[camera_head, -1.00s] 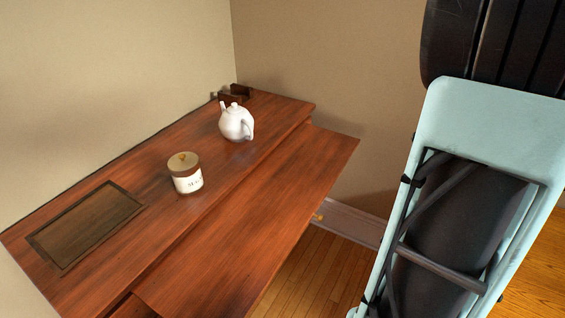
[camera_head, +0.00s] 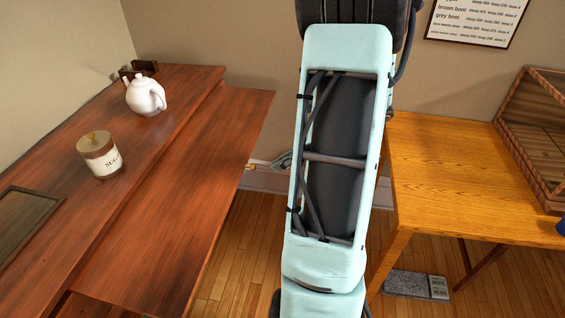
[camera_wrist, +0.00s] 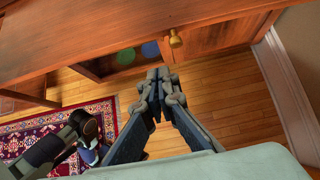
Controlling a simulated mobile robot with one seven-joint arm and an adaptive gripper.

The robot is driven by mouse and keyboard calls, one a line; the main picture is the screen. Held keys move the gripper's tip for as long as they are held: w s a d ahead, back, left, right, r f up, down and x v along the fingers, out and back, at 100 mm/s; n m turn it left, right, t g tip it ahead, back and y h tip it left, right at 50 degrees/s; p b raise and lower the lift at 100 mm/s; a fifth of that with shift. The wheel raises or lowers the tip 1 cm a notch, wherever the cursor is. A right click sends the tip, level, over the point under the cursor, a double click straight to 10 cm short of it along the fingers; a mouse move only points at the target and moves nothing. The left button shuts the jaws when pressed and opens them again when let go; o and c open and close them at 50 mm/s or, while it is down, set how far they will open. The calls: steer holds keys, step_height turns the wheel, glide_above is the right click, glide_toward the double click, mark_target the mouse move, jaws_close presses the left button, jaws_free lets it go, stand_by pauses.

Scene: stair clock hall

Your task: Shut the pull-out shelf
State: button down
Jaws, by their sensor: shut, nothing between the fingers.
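The pull-out shelf (camera_head: 190,190) is a reddish-brown board sticking out from the dark wooden sideboard (camera_head: 60,170), a step below its top. A small brass knob (camera_head: 250,166) shows at the shelf's front edge; the wrist view also shows this knob (camera_wrist: 175,40). In the wrist view the shelf (camera_wrist: 100,35) spans the top. My gripper (camera_wrist: 158,74) is shut and empty, out in front of the shelf, its tips below the knob in the picture and apparently apart from it. In the head view my arm hides most of it.
A yellow wooden table (camera_head: 450,170) with a wooden crate (camera_head: 535,140) is at right. Wooden floor (camera_wrist: 220,105) lies between. A patterned rug (camera_wrist: 60,130) shows in the wrist view.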

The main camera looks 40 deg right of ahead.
mark_target(175, 162)
steer(key=w+a+f+b, duration=0.1)
steer(key=w+a+f, duration=0.3)
steer(key=w+a, duration=0.1)
steer(key=shift+w+a, duration=0.15)
steer(key=shift+w, duration=0.45)
steer(key=shift+f, duration=0.1)
steer(key=w+a, duration=0.5)
steer(key=w+a+p, duration=0.1)
steer(key=w+a, duration=0.3)
steer(key=w, duration=0.2)
steer(key=w+a, duration=0.5)
steer(key=w, duration=0.1)
steer(key=shift+a+p, duration=0.35)
steer(key=shift+p, duration=0.05)
